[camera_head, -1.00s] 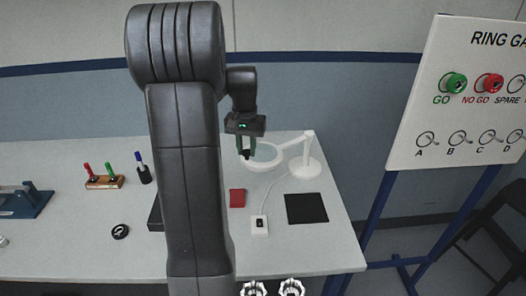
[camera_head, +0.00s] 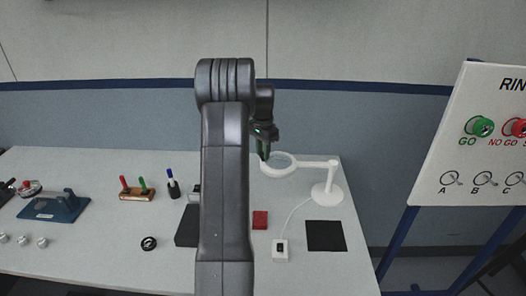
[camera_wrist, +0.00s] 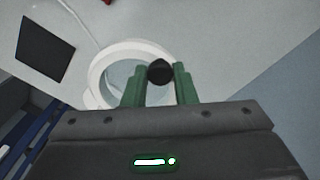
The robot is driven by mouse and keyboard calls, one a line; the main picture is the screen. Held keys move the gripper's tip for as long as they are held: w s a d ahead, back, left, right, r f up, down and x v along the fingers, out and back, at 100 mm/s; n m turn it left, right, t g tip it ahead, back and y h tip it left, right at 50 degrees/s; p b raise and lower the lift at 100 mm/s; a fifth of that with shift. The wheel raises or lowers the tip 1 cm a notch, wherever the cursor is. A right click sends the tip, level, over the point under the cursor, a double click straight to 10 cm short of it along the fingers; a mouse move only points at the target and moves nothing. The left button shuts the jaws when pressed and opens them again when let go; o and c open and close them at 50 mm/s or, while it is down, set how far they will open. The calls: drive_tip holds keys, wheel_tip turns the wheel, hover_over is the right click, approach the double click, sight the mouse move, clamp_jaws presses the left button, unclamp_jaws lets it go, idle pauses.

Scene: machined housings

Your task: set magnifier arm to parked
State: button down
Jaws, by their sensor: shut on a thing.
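The white magnifier arm (camera_head: 312,163) reaches left from its post on a round white base (camera_head: 328,195) at the table's back right. Its lens ring (camera_head: 279,174) is at the left end, above the table. My gripper (camera_head: 265,154) is at the ring's left, back edge. In the wrist view, the green fingers of my gripper (camera_wrist: 159,85) are shut on a dark round knob (camera_wrist: 159,71) at the rim of the ring (camera_wrist: 97,75). The parts of the knob between the fingers are hidden.
A black mat (camera_head: 325,236), a white switch box (camera_head: 281,251) and a red block (camera_head: 260,220) lie in front. A marker holder (camera_head: 137,194) and a blue fixture (camera_head: 54,208) stand left. The ring gauge board (camera_head: 490,150) stands right.

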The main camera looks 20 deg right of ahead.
drive_tip(key=shift+w+d+r, duration=0.1)
drive_tip(key=shift+w+r, duration=0.05)
drive_tip(key=shift+r, duration=0.05)
drive_tip(key=c, duration=1.4)
unclamp_jaws()
drive_tip(key=shift+o, duration=1.2)
drive_tip(key=shift+w+f, duration=0.15)
wheel_tip(320, 180, up, 14)
drive_tip(key=b, duration=0.1)
drive_tip(key=shift+b, duration=0.4)
drive_tip(key=shift+f, duration=0.1)
